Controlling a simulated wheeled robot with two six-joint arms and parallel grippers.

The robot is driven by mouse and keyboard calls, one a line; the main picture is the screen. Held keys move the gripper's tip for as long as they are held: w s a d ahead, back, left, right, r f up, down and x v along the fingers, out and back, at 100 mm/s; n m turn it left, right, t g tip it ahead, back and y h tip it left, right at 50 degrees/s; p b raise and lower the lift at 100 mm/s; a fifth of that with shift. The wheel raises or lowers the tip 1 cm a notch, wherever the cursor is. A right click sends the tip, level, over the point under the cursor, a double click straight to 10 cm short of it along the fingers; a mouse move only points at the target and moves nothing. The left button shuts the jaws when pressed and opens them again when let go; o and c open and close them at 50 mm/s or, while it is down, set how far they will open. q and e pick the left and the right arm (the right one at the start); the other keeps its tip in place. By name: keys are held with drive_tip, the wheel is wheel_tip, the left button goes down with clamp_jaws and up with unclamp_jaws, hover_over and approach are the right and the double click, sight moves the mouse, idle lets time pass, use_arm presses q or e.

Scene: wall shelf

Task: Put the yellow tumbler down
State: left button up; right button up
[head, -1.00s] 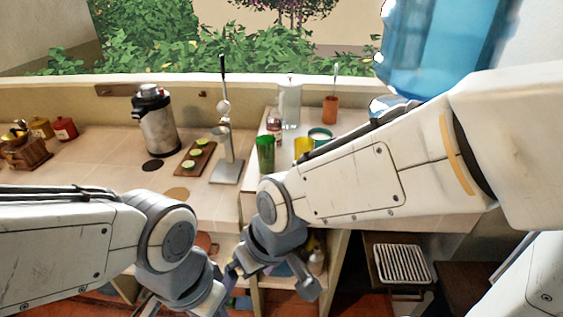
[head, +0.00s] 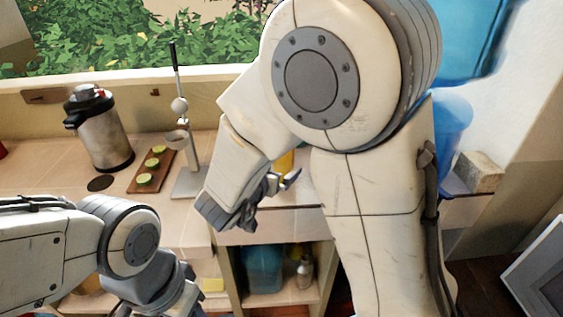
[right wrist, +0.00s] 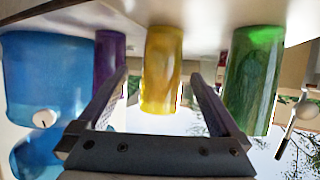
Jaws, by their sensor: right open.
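The yellow tumbler (right wrist: 162,70) stands on the white counter top (right wrist: 200,12) in the right wrist view, which shows the scene upside down. It appears between the two open fingers of my right gripper (right wrist: 160,88); I cannot tell how deep it lies between them. A small part of the yellow tumbler (head: 284,163) shows in the head view behind my right gripper (head: 280,186); my right arm hides much of the counter around it. My left gripper (head: 165,303) is low at the left, with its fingers largely out of frame.
In the wrist view a green tumbler (right wrist: 253,80) and a purple tumbler (right wrist: 108,55) stand on either side of the yellow one. A blue water bottle (right wrist: 45,70) is beyond the purple one. A steel flask (head: 100,128) and a board with limes (head: 150,171) are left on the counter.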

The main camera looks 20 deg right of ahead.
sight(287, 160)
drive_tip(key=x, duration=0.3)
drive_tip(key=shift+w+a, duration=0.1)
drive_tip(key=shift+a, duration=0.1)
drive_tip(key=x, duration=0.5)
drive_tip(key=shift+d+f, duration=0.1)
drive_tip(key=shift+f, duration=0.05)
clamp_jaws()
wheel_tip(287, 160, up, 10)
drive_tip(key=shift+p, duration=1.05)
